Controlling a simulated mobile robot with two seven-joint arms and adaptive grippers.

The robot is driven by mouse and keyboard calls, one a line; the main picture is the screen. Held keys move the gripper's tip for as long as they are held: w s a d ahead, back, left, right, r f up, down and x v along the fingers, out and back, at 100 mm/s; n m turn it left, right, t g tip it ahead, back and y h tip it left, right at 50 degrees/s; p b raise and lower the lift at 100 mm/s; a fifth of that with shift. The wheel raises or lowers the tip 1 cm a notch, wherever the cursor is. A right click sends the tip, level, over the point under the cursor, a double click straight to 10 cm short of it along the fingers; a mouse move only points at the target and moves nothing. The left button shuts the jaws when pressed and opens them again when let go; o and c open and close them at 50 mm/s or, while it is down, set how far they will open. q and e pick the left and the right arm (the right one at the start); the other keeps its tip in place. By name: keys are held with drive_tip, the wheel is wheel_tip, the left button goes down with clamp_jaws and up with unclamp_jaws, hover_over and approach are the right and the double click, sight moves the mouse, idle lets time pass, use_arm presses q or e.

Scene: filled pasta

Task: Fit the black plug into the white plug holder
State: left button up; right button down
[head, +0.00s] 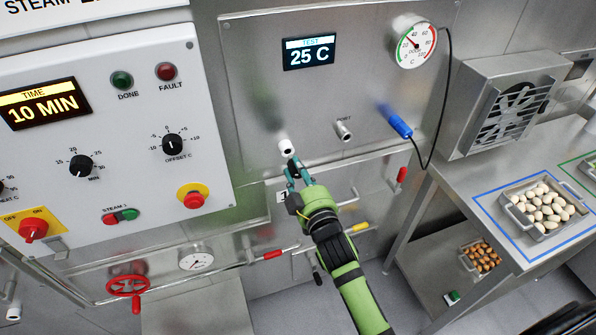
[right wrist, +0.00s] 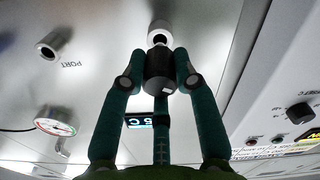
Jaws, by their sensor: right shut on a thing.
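The white plug holder (head: 285,147) is a short white tube sticking out of the steel panel below the TEST display. In the right wrist view its round open end (right wrist: 160,36) faces me. My right gripper (head: 294,168) is just below the holder in the head view, its teal fingers shut around the black plug (right wrist: 160,71). The plug is a dark cylinder, mostly hidden by the fingers in the head view. In the right wrist view the plug overlaps the lower edge of the holder's mouth; I cannot tell whether they touch. My left gripper is out of view.
A steel port (head: 344,129) and a blue plug (head: 401,126) with a black cable are right of the holder. The cable runs to a dial gauge (head: 415,44). A control box (head: 110,130) is at left. A fan unit (head: 505,105) and a tray (head: 506,203) are at right.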

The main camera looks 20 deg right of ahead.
drive_tip(key=shift+w+b, duration=0.4)
drive_tip(key=shift+w, duration=1.35)
idle(0.6)
drive_tip(key=shift+r, duration=0.1)
drive_tip(key=c, duration=0.9)
unclamp_jaws()
drive_tip(key=shift+o, duration=1.3)
